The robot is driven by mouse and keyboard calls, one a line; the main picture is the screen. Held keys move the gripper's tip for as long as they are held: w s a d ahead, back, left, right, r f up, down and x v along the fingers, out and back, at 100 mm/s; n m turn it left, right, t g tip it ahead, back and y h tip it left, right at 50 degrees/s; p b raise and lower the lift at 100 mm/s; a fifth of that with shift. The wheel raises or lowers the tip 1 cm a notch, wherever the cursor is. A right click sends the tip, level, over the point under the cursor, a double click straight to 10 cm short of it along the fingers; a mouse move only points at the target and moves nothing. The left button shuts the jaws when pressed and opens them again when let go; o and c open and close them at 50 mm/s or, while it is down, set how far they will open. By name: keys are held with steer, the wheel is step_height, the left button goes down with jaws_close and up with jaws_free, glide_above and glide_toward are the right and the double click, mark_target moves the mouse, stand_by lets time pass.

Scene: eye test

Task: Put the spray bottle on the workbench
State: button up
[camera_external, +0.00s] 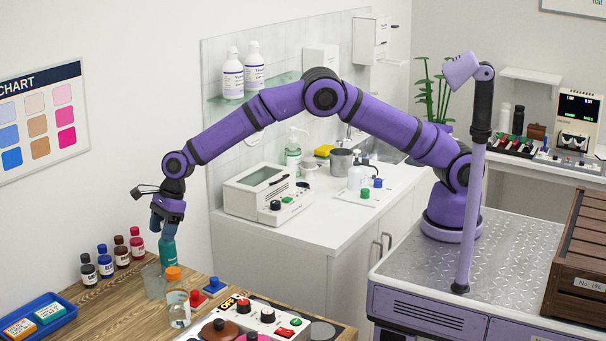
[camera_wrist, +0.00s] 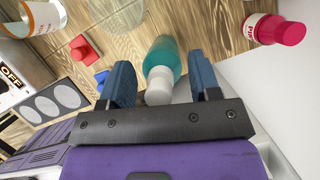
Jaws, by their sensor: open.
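A teal bottle (camera_external: 168,252) with a white top stands upright at the back of the wooden workbench (camera_external: 110,305). It looks like the spray bottle, but the gripper hides its top in the external view. In the wrist view the teal bottle (camera_wrist: 164,58) has its white top toward the camera, between the fingers. My gripper (camera_external: 162,228) points down over it. The blue fingers (camera_wrist: 160,72) are apart, one on each side of the bottle, with a visible gap on both sides.
Close to the bottle are an empty glass (camera_external: 153,281) and an orange-capped clear bottle (camera_external: 178,305). Several small labelled bottles (camera_external: 122,252) line the wall edge. Red (camera_external: 198,299) and blue (camera_external: 213,285) pieces and a control box (camera_external: 262,318) lie to the right. A blue tray (camera_external: 62,318) is at left.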

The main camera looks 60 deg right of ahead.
steer(key=v, duration=1.2)
steer(key=shift+r, duration=0.15)
steer(key=s+d+r+n+t, duration=0.1)
steer(key=s+d+r+n, duration=0.2)
steer(key=d+r, duration=0.55)
steer(key=s+d+r+n, duration=0.3)
steer(key=d+r, duration=0.2)
steer(key=d, duration=0.7)
steer(key=s+d+r+n+t, duration=0.1)
steer(key=s+d+r+n, duration=0.25)
steer(key=d+r, duration=0.55)
steer(key=s+d+n+t+h, duration=0.15)
steer(key=s+d+n, duration=0.35)
steer(key=s+d, duration=0.9)
steer(key=s+d+f+n+h, duration=0.1)
steer(key=s+d+f+n, duration=0.2)
steer(key=s, duration=0.5)
steer(key=s+d+f+n+h, duration=0.2)
steer(key=s+d, duration=0.3)
steer(key=s, duration=0.3)
steer(key=shift+s+d+f+n, duration=0.3)
steer(key=shift+f+n, duration=0.15)
steer(key=shift+n, duration=0.3)
steer(key=shift+w+t, duration=0.1)
steer(key=shift+t, duration=0.15)
